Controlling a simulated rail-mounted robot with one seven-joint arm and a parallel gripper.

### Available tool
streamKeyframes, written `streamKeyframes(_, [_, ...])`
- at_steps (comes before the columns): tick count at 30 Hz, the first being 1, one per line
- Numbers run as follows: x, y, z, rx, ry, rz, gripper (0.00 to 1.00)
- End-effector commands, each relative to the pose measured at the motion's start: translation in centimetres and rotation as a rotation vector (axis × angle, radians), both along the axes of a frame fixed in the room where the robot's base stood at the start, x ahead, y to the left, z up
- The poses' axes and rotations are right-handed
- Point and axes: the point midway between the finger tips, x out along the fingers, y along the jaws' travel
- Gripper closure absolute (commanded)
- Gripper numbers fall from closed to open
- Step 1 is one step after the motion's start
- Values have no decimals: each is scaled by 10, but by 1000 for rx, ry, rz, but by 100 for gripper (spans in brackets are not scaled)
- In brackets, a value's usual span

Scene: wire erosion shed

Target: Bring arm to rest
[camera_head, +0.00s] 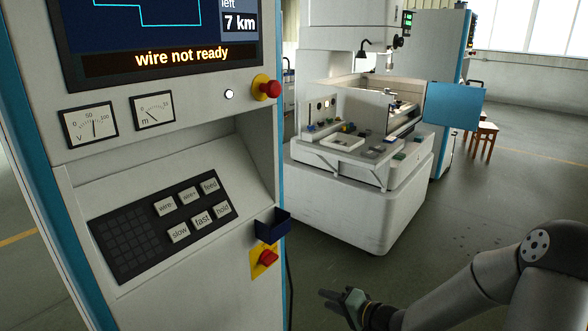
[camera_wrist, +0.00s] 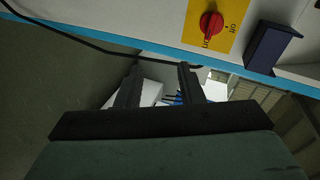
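My arm (camera_head: 480,295) reaches in from the lower right of the head view, bent at a grey joint. My gripper (camera_head: 329,298) is low, just right of the white and blue control cabinet (camera_head: 130,290) and below its red switch (camera_head: 268,257). In the wrist view the two dark fingers of my gripper (camera_wrist: 160,68) stand apart with nothing held between them. Above them are the switch's red knob (camera_wrist: 211,24) and its yellow plate marked on and off. The fingers look clear of the cabinet.
A dark blue holder (camera_head: 272,225) juts from the cabinet above the switch. A black cable hangs beside the cabinet. A white machine (camera_head: 345,220) with a loaded worktable stands behind. The cabinet screen (camera_head: 165,40) reads "wire not ready".

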Motion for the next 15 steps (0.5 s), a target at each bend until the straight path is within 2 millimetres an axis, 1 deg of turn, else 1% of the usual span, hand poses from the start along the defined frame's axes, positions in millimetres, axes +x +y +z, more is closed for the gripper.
streamKeyframes(1, [-2,-4,-4,-175,12,-2,66])
streamKeyframes(4, [-14,-28,-9,-541,68,-15,66])
streamKeyframes(6, [-30,-47,-2,-764,121,-13,66])
streamKeyframes(8, [-49,-62,11,-924,178,-4,66])
streamKeyframes(9, [-65,-70,21,-1015,220,9,66])
streamKeyframes(11, [-92,-78,38,-1122,289,37,66])
streamKeyframes(12, [-112,-80,49,-1172,338,63,66])
streamKeyframes(14, [-144,-79,64,-1215,406,117,66])
streamKeyframes(15, [-166,-75,73,-1227,447,161,66])
